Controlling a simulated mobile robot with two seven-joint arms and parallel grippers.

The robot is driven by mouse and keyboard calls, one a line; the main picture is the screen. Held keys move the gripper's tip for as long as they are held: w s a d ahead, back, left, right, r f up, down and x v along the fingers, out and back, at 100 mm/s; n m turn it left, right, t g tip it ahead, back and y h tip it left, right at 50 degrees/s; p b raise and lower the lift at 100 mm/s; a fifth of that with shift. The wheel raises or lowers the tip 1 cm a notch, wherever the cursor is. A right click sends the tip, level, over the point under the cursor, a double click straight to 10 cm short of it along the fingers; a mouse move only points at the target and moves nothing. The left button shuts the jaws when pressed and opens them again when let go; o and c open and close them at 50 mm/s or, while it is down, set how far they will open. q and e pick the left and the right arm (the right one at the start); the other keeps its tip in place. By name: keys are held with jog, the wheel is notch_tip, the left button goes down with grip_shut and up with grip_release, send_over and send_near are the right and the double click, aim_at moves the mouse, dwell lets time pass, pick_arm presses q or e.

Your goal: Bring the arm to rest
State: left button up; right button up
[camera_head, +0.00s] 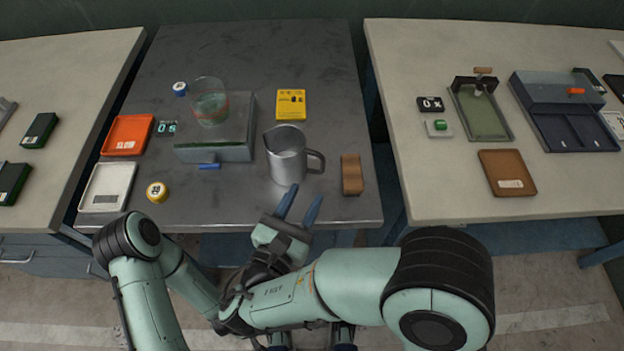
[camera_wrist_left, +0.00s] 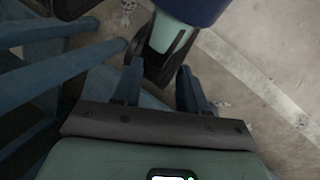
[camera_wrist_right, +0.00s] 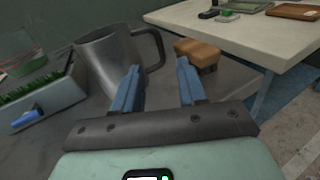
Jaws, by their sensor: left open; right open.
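My right gripper (camera_head: 301,207) is open and empty at the front edge of the grey middle table (camera_head: 330,210), its fingers pointing at the tabletop. A metal jug (camera_head: 287,155) stands just beyond it, upright, with its handle to the right. In the right wrist view the open fingers (camera_wrist_right: 158,88) show before the jug (camera_wrist_right: 104,68), with nothing between them. My left gripper (camera_wrist_left: 160,88) is open and empty in the left wrist view, over the floor beside blue table legs. In the head view my left arm runs under the right one and its gripper cannot be made out.
A brown block (camera_head: 352,174) lies right of the jug. Pale tables (camera_head: 450,190) flank this one.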

jog(key=shift+s+a, duration=0.2)
jog(key=shift+s, duration=0.2)
